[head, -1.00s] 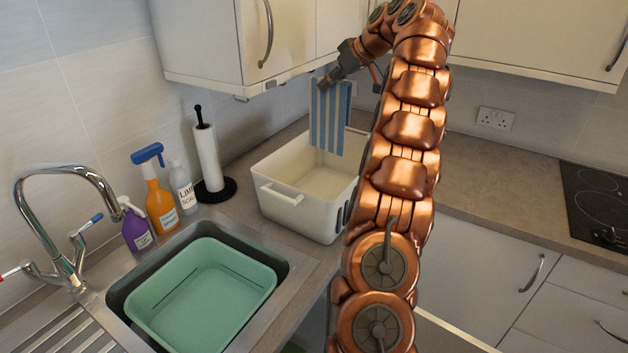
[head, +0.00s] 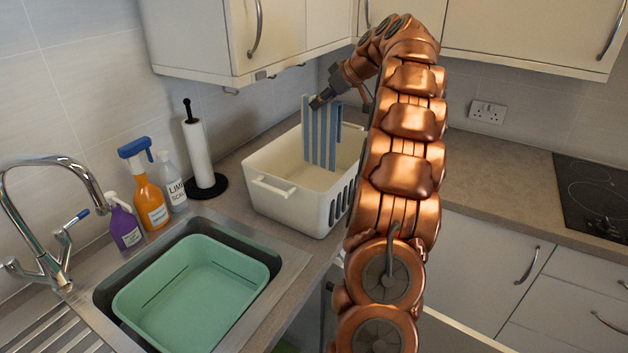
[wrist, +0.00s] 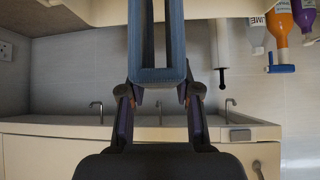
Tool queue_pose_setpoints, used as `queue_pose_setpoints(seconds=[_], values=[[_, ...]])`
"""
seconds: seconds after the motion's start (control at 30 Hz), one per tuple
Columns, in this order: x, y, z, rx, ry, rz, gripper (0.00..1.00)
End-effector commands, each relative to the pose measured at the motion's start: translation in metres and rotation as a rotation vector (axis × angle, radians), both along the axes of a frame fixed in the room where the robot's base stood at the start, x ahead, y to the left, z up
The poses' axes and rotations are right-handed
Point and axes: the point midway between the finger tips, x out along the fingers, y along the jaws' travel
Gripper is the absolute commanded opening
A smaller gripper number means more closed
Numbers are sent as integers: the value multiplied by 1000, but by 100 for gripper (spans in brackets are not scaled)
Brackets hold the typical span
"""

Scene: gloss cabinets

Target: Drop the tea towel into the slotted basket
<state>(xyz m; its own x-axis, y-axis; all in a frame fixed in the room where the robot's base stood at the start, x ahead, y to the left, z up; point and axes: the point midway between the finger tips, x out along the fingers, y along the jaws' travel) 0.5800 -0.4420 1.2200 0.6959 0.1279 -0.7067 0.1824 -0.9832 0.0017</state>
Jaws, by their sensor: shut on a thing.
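The tea towel (head: 321,138), blue with pale stripes, hangs from my gripper (head: 318,102). My gripper is shut on its upper part. In the wrist view the towel (wrist: 157,74) shows between the fingers of my gripper (wrist: 157,88). The slotted basket (head: 287,202) is a cream tub with side handles and dark slots on its right side, standing on the worktop. The towel hangs over the basket's opening, and its lower end appears to be within the rim. Whether it touches the basket floor I cannot tell. My arm hides the basket's right rear part.
A paper towel roll (head: 197,152) on a black stand is left of the basket. Spray bottles (head: 148,186) stand by the sink, which holds a green tub (head: 195,292). A wall cabinet (head: 262,35) overhangs behind. The worktop (head: 492,165) at right is clear up to the hob (head: 597,200).

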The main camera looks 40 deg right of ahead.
Motion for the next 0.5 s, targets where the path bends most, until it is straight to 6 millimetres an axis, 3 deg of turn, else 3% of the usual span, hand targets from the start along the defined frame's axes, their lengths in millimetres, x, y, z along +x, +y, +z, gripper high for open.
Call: queue_pose_setpoints(seconds=[0.5], values=[[0, 0, -49, 3, 1, -1, 0]])
